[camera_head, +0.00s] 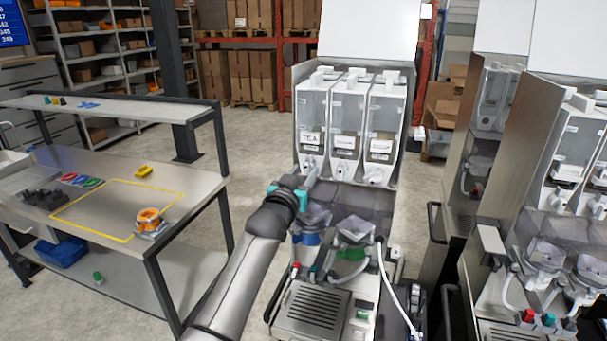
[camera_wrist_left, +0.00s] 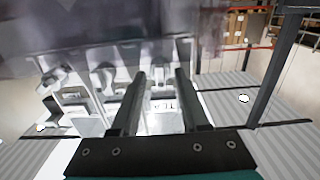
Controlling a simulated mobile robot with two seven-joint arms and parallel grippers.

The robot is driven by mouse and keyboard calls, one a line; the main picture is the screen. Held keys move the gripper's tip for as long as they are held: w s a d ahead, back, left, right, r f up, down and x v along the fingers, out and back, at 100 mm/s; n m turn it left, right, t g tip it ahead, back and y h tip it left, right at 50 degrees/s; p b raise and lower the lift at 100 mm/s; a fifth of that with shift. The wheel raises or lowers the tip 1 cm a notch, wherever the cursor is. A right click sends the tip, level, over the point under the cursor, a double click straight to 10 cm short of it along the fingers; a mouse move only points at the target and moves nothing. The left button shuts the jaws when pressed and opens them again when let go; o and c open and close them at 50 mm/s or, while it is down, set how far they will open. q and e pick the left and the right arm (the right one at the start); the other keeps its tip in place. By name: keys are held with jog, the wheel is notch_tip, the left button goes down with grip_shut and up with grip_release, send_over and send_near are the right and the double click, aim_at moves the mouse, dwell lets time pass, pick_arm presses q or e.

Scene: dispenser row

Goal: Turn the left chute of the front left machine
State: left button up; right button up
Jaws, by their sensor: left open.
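The front left machine (camera_head: 343,215) stands in the middle of the head view, with three clear canisters side by side. Its left canister (camera_head: 312,112) carries a label that reads TEA. The left chute (camera_head: 309,163) is at the bottom front of that canister, partly covered by my gripper. My left gripper (camera_head: 303,183) is just below and in front of this chute. In the left wrist view my gripper (camera_wrist_left: 160,84) has its two fingers apart, with the TEA label (camera_wrist_left: 161,106) showing between them. I cannot tell whether the fingers touch the chute. My right gripper is not in view.
More machines (camera_head: 548,200) stand close on the right. A steel workbench (camera_head: 185,190) with a yellow outline and an orange item (camera_head: 149,219) is on the left. Funnels (camera_head: 356,229) and a white hose (camera_head: 388,275) sit below the canisters. Open floor lies behind.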

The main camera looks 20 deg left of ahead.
pick_arm(q)
jog(key=shift+s, duration=0.1)
jog(key=s+b, duration=0.2)
jog(key=s, duration=1.3)
jog(key=shift+a, duration=0.3)
